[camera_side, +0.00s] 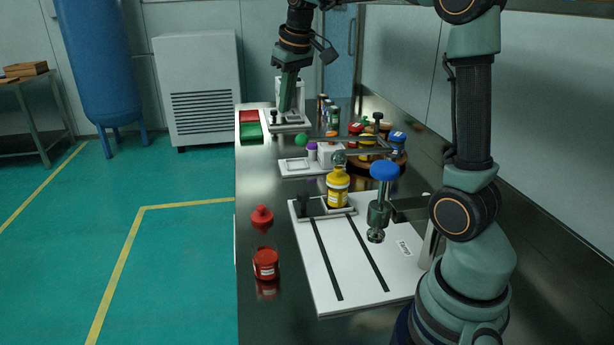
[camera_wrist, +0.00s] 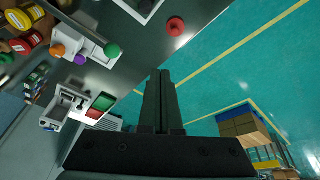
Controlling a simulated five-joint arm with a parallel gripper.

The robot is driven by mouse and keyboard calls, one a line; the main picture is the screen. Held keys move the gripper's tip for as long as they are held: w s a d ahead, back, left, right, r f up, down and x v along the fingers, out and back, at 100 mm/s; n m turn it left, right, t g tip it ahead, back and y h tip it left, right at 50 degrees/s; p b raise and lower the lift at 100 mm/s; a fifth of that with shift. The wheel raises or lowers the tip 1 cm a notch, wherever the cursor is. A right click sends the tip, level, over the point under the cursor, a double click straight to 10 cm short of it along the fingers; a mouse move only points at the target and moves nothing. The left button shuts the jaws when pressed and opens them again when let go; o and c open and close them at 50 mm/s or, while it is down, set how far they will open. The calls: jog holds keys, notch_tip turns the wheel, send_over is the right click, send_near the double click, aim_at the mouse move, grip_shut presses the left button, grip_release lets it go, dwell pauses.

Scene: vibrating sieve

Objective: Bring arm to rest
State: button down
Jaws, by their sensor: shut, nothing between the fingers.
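My gripper (camera_side: 287,106) hangs down from the top of the side view, at the far part of the bench. Its two long fingers are together with nothing between them. They look to be in front of or beside a white device (camera_side: 299,123); I cannot tell whether they touch anything. In the wrist view the shut fingers (camera_wrist: 160,74) point up the picture, across the bench edge and the green floor. There the white device (camera_wrist: 66,104) and the red and green trays (camera_wrist: 101,106) lie to their left, apart from them.
A white board (camera_side: 350,260) with two dark strips lies near, a yellow bottle (camera_side: 338,188) at its far end. A red jar (camera_side: 265,264) and red stopper-shaped piece (camera_side: 262,217) stand left of it. A blue-topped fixture (camera_side: 384,171) rises over the board. Several jars crowd the middle.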

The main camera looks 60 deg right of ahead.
jog(key=s+a+f+n+t, duration=0.1)
jog(key=s+a+f, duration=0.2)
jog(key=s+a, duration=0.4)
jog(key=s+a+f+n+t+y, duration=0.1)
jog(key=s+a+f, duration=0.2)
jog(key=s+a, duration=0.4)
jog(key=shift+s+a+f, duration=0.2)
jog(key=shift+s+a, duration=0.15)
jog(key=shift+s, duration=0.2)
